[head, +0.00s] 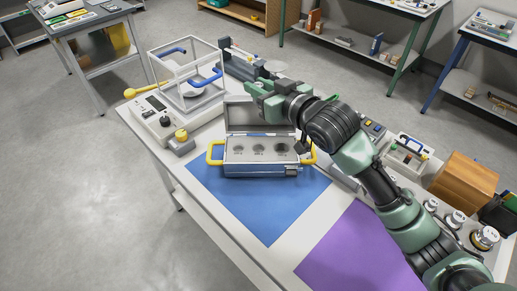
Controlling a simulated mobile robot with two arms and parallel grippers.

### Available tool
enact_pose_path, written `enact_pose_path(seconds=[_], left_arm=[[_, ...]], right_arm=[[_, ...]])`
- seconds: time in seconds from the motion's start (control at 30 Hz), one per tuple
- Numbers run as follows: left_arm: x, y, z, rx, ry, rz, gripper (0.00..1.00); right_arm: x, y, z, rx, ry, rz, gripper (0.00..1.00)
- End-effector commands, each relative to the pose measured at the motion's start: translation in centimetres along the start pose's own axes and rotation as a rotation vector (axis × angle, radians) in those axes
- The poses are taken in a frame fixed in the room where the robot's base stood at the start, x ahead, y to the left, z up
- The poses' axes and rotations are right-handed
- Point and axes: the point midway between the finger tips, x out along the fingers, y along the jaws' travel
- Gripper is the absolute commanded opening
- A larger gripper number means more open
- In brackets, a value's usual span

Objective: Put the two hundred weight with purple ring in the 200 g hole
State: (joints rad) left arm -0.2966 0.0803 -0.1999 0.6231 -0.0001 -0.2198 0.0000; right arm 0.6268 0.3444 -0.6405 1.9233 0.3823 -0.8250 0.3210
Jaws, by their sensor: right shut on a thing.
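A grey case (261,171) with yellow side handles stands on the blue mat, its lid (240,114) raised at the back. Its top panel has three dark round holes (258,150) with labels too small to read; they look empty. My right gripper (257,97) is above and behind the case, close to the lid's upper edge in the picture. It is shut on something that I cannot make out. I cannot pick out a purple ring. Several metal weights (455,217) stand at the table's right end. My left gripper is out of view.
A balance with a clear box (188,75) and blue handles stands left of the case. A yellow-topped grey block (181,141) is in front of it. A wooden box (463,180) is at right. The blue mat's front (262,217) and purple mat (357,255) are clear.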

Motion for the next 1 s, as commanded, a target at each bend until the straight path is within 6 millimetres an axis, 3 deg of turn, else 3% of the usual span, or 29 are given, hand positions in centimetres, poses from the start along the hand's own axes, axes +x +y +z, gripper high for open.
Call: enact_pose_path(seconds=[0.4, 0.5, 1.0], left_arm=[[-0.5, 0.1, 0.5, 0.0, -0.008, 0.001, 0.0], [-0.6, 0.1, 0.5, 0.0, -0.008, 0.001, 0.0], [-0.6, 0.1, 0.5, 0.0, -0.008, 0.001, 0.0]], right_arm=[[2.1, 0.1, 10.9, 0.002, -0.005, 0.001, 0.0], [2.4, 0.1, 12.7, 0.001, -0.004, 0.001, 0.0], [3.6, 0.1, 18.1, 0.0, 0.001, 0.001, 0.0]])
